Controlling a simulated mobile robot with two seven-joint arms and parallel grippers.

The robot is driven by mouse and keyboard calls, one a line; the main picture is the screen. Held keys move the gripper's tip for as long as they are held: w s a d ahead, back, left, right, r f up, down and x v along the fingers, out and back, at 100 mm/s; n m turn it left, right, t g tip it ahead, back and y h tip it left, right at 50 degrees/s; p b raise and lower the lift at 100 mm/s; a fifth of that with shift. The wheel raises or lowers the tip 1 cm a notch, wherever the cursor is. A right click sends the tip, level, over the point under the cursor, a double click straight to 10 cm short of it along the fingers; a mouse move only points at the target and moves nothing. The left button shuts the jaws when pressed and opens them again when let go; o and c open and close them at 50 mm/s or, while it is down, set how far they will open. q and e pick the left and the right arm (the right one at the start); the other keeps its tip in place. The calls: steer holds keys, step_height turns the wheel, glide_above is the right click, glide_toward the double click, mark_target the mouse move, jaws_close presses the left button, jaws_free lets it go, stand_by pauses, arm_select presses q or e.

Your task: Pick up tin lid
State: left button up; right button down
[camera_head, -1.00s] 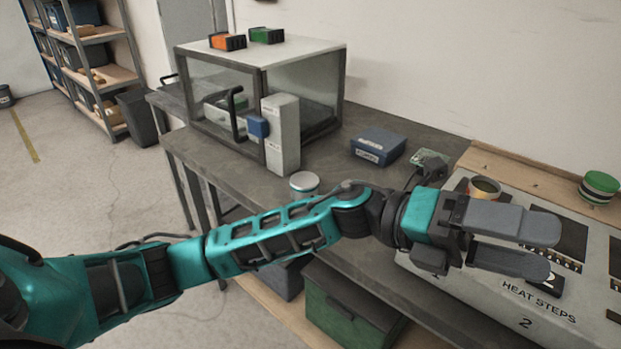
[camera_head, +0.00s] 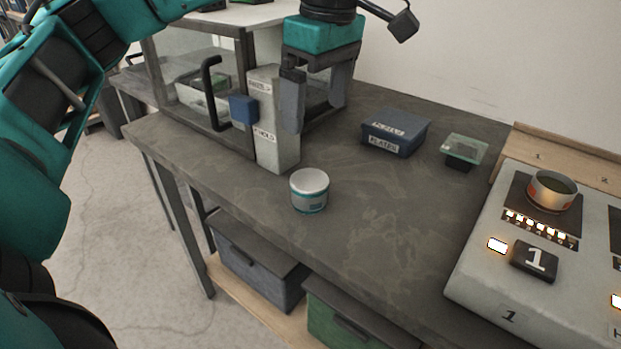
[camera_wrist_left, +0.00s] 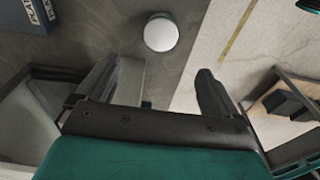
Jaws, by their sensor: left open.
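A short round tin (camera_head: 309,197) with a pale lid (camera_head: 309,180) and a teal band stands upright on the dark bench, near its front edge. The lid rests on top of the tin. In the left wrist view the lid (camera_wrist_left: 161,34) shows from above as a pale disc, beyond the fingertips. My left gripper (camera_head: 315,117) is open and empty, pointing down above and behind the tin, apart from it. Its fingers also show in the left wrist view (camera_wrist_left: 165,78). My right gripper is in neither view.
A glass-walled cabinet with a pale post (camera_head: 275,150) and blue block (camera_head: 243,110) stands left of the tin. A heater panel (camera_head: 490,275) bears an open tin (camera_head: 551,192). Bench around the tin is clear.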

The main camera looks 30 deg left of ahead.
arm_select(q)
steer(key=b, duration=0.2)
glide_above(309, 179)
steer(key=f, duration=0.6)
steer(key=shift+d+f, duration=0.25)
steer(key=shift+f, duration=0.55)
step_height(309, 179, down, 4)
steer(key=shift+a+f+b, duration=0.1)
steer(key=shift+f+b, duration=0.15)
steer(key=shift+b, duration=0.55)
steer(key=shift+f, duration=0.3)
steer(key=c, duration=1.1)
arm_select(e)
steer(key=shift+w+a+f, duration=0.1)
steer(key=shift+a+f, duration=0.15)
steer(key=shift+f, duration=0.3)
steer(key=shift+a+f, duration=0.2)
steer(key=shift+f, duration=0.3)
arm_select(q)
steer(key=shift+r, duration=0.2)
